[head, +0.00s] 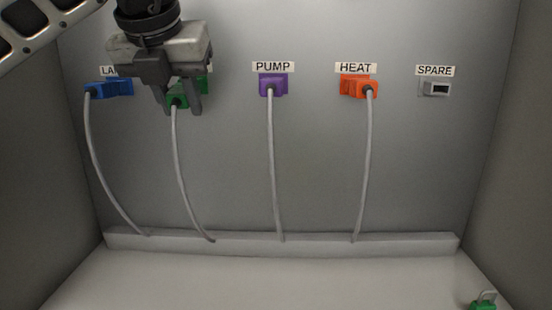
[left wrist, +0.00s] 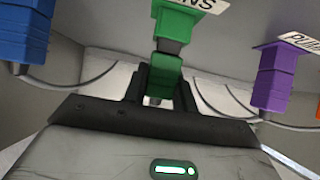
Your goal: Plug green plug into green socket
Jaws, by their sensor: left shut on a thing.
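The green plug (head: 179,98) is between the fingers of my left gripper (head: 181,107), which is shut on it. A grey cable hangs from the plug. The green socket (head: 206,84) is on the back panel, mostly hidden by my gripper in the head view. In the left wrist view the green plug (left wrist: 165,75) is between the fingers, in line with the green socket (left wrist: 177,24). A dark grey nose (left wrist: 170,47) shows between plug body and socket, so the bodies are apart. I cannot tell whether the nose's tip is inside the socket. My right gripper is out of view.
A blue plug (head: 97,89), a purple plug (head: 270,90) and an orange plug (head: 366,91) sit at their sockets, with cables hanging down. The spare socket (head: 437,89) is empty. A ledge (head: 320,243) runs below. Another green item (head: 483,305) is at the bottom right.

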